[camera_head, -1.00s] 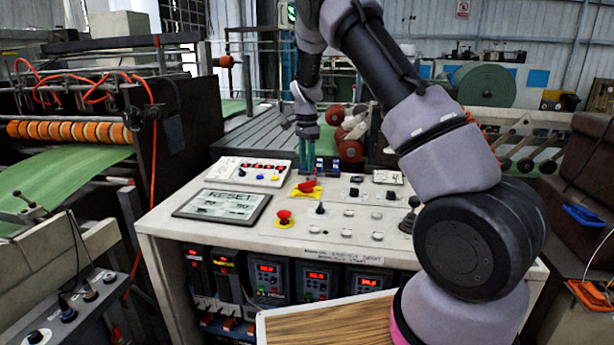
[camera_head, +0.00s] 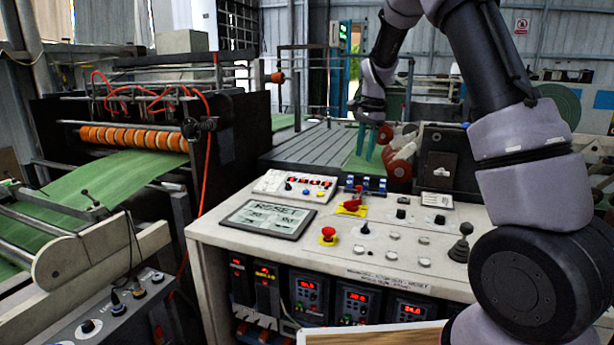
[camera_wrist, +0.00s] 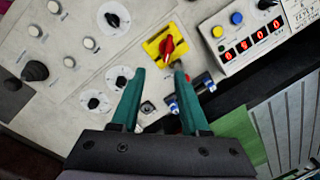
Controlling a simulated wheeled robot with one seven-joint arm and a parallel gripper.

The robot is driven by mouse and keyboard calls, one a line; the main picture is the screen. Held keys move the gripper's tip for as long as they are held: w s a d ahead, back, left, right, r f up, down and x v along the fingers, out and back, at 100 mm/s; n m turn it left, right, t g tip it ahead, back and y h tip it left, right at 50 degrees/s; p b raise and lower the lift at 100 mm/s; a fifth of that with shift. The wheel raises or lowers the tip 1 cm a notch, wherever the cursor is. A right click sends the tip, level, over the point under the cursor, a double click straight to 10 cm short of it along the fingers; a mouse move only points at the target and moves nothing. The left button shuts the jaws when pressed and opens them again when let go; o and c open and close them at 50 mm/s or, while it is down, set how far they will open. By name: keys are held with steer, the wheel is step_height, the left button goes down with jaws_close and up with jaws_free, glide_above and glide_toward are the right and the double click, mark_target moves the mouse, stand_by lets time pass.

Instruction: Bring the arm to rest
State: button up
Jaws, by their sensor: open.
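My gripper (camera_head: 367,143) is up above the far edge of the control console (camera_head: 212,232), with its teal fingers pointing down. In the wrist view my gripper (camera_wrist: 158,98) shows two teal fingers spread apart with nothing between them. A red rotary switch on a yellow plate (camera_wrist: 160,44) lies just beyond the fingertips in that view. The same red switch (camera_head: 352,205) shows in the head view, below and in front of the fingers. The gripper appears clear of the panel.
A roller machine with green sheet (camera_head: 120,178) stands at left. A slatted grey bed (camera_head: 310,146) lies behind the console.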

steer(key=s+d+r+n+t+y, duration=0.1)
steer(key=s+d+r+n+t, duration=0.15)
steer(key=s+r, duration=0.7)
steer(key=s+d+r+n+t+y, duration=0.1)
steer(key=s+r+n+t, duration=0.15)
steer(key=s+r, duration=0.75)
steer(key=s+f+n+t+h, duration=0.1)
steer(key=s+f+n, duration=0.2)
steer(key=s, duration=1.1)
steer(key=shift+f, duration=0.6)
steer(key=shift+d, duration=0.1)
steer(key=shift+c, duration=0.3)
